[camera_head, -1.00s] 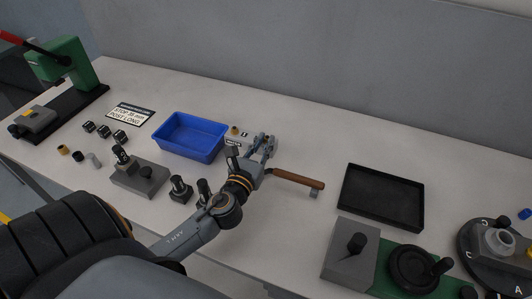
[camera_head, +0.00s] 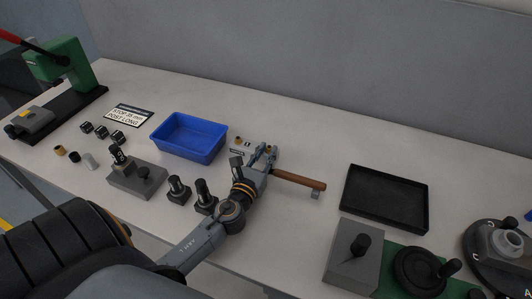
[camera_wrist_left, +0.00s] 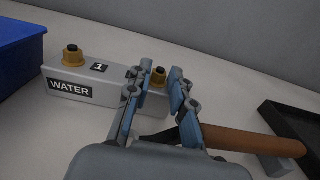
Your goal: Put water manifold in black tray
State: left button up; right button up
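The water manifold (camera_head: 238,152) is a grey block with brass fittings, a "WATER" label and a "1", lying on the table right of the blue bin. It also shows in the left wrist view (camera_wrist_left: 95,88). My left gripper (camera_head: 264,152) is at its right end. In the left wrist view its fingers (camera_wrist_left: 163,72) stand apart, one on each side of the right brass fitting (camera_wrist_left: 158,77); finger contact is unclear. The black tray (camera_head: 384,197) is empty, farther right on the table, and its edge shows in the left wrist view (camera_wrist_left: 285,125). My right gripper is out of view.
The blue bin (camera_head: 188,136) stands just left of the manifold. A wooden-handled tool (camera_head: 302,181) lies between my left gripper and the tray. A grey block (camera_head: 352,256) and a handwheel (camera_head: 420,270) stand in front of the tray. Black-topped posts (camera_head: 178,190) stand nearer me.

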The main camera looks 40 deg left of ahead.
pick_arm(q)
jog(key=shift+o, duration=0.6)
